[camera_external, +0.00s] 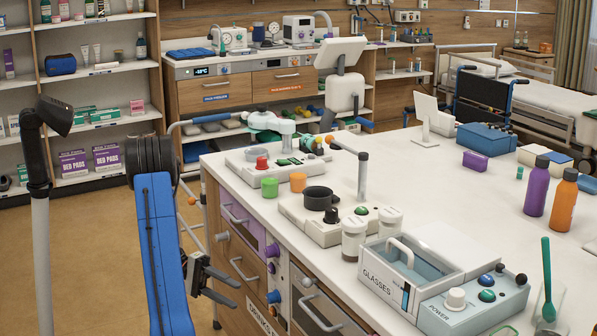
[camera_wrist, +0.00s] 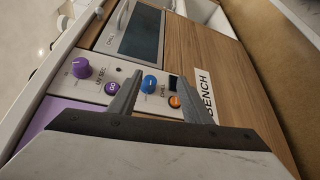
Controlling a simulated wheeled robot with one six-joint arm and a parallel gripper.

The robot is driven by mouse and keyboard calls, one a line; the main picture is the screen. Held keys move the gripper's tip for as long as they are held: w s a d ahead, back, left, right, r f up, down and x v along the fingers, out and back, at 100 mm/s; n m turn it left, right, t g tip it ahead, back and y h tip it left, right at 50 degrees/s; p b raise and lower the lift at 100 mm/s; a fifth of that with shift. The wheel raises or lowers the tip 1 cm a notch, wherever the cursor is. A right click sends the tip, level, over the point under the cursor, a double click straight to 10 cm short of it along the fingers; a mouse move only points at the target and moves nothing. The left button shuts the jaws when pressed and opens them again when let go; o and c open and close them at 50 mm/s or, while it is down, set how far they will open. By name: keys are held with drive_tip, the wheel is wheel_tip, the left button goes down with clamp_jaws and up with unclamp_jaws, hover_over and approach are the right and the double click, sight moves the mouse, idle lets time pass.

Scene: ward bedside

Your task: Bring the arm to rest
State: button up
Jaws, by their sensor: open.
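My arm, with a blue link, hangs in front of the left side of the white-topped bench (camera_external: 430,195). My gripper (camera_external: 225,287) is low beside the bench's drawer fronts, below the level of the top. In the wrist view my gripper (camera_wrist: 163,84) has its two dark fingers apart with nothing between them. The fingers point toward a panel with a purple knob (camera_wrist: 81,67), a blue knob (camera_wrist: 150,83) and an orange button (camera_wrist: 175,101). I cannot tell whether the fingers touch the panel.
A purple drawer front (camera_external: 240,222) and wooden drawers with handles are close to my gripper. Open floor (camera_external: 100,240) lies left of the bench.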

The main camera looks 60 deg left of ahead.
drive_tip(key=w+d+r+m+g+y, duration=0.3)
drive_tip(key=d+r+g+y, duration=0.15)
drive_tip(key=d+r, duration=0.25)
drive_tip(key=w+d+r+m+g+y, duration=0.2)
drive_tip(key=d+r+m+g+y, duration=0.15)
drive_tip(key=d+r+y, duration=0.3)
drive_tip(key=s+d+t+y, duration=0.1)
drive_tip(key=s+d, duration=0.3)
drive_tip(key=d, duration=0.7)
drive_tip(key=s+d+m+t+y, duration=0.1)
drive_tip(key=s+d+t+y, duration=0.1)
drive_tip(key=d, duration=0.9)
drive_tip(key=shift+s+f+t, duration=0.35)
drive_tip(key=shift+s+t, duration=0.35)
drive_tip(key=shift+s, duration=0.45)
drive_tip(key=shift+m, duration=0.25)
